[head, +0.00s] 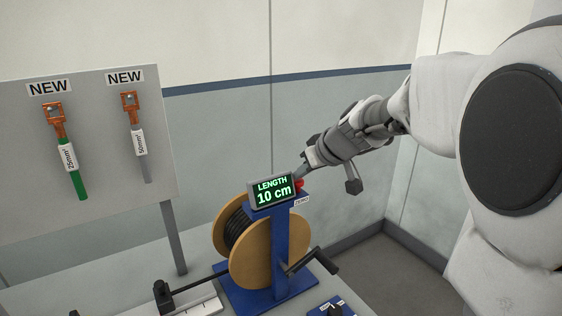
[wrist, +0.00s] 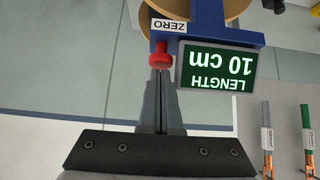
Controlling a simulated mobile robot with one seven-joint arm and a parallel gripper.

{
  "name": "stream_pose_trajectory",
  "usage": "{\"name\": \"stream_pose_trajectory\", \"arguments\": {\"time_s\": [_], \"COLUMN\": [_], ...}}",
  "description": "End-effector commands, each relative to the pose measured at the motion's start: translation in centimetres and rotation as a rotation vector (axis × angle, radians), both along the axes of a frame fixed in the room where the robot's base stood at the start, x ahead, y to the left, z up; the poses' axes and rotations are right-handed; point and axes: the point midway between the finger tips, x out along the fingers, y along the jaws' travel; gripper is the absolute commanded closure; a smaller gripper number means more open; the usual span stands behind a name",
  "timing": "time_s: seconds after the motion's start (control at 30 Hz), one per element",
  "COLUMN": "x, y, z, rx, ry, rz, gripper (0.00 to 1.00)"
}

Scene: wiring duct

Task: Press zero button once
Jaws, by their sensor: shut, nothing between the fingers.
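The red zero button (wrist: 160,56) sticks out from the side of the blue stand, beside the label "ZERO" (wrist: 168,25). In the head view the button (head: 299,184) shows as a small red spot at the right side of the length display (head: 272,190). The display reads "LENGTH 10 cm" in both views. My gripper (wrist: 159,74) is shut and empty, its fingertips at the button's outer face. They look touching or nearly so; I cannot tell which. In the head view my gripper (head: 300,174) comes in from the upper right, and its tips partly hide the button.
A wooden cable reel (head: 262,252) with black cable stands under the display, with a black crank (head: 318,261) at its right. A white board (head: 100,160) with two cable samples stands at the left.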

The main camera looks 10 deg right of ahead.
Motion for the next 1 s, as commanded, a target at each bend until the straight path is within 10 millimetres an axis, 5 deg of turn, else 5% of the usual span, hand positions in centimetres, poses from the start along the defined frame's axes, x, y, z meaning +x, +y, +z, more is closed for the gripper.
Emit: {"name": "stream_pose_trajectory", "arguments": {"time_s": [1.0], "x": [-0.1], "y": [0.0], "z": [-2.1], "rx": [0.001], "ry": [0.004], "rz": [0.001], "gripper": [1.00]}}
